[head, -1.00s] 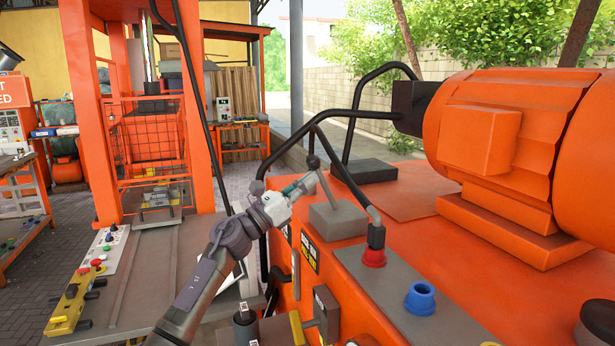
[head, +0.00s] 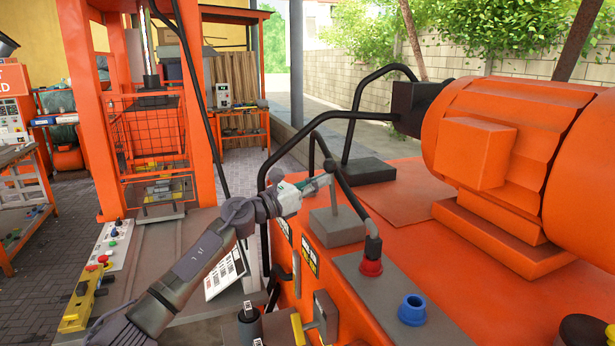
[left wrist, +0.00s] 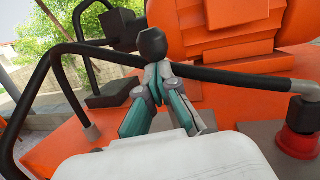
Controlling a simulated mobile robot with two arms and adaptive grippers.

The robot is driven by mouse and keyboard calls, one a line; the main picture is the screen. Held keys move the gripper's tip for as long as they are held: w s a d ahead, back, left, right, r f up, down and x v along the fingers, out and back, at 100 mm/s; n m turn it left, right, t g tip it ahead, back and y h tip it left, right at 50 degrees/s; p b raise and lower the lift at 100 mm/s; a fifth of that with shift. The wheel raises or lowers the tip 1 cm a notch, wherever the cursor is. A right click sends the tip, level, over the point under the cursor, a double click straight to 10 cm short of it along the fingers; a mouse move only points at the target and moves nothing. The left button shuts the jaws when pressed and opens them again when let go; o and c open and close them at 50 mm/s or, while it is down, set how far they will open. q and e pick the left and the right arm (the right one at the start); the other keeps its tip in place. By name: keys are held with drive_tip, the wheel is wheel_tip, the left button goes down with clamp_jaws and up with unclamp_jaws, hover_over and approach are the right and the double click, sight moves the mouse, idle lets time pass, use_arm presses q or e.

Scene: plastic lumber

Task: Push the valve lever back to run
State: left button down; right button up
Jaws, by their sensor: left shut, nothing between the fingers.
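The valve lever has a dark ball knob (head: 329,165) on a thin grey shaft that rises from a grey block (head: 338,228) on the orange machine. It stands nearly upright. My left gripper (head: 324,182) is shut and empty, with its tips against or very close to the shaft just below the knob, on its left side. In the left wrist view the knob (left wrist: 151,43) shows just beyond the shut fingertips (left wrist: 158,72), which hide most of the shaft. Whether they touch it is hard to tell. My right gripper is out of view.
A black hose (head: 352,193) runs close behind the lever to a red fitting (head: 371,267). A blue fitting (head: 412,310) sits nearer. The big orange motor (head: 490,150) is at the right. Black bent pipes (head: 350,115) stand behind the block.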

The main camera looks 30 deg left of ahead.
use_arm(q)
drive_tip(key=w+d+b, duration=0.2)
drive_tip(key=w+d, duration=0.2)
drive_tip(key=shift+w+r+b, duration=0.25)
drive_tip(key=shift+r+b, duration=0.1)
drive_tip(key=shift+r, duration=0.1)
drive_tip(key=shift+d, duration=0.1)
idle(0.5)
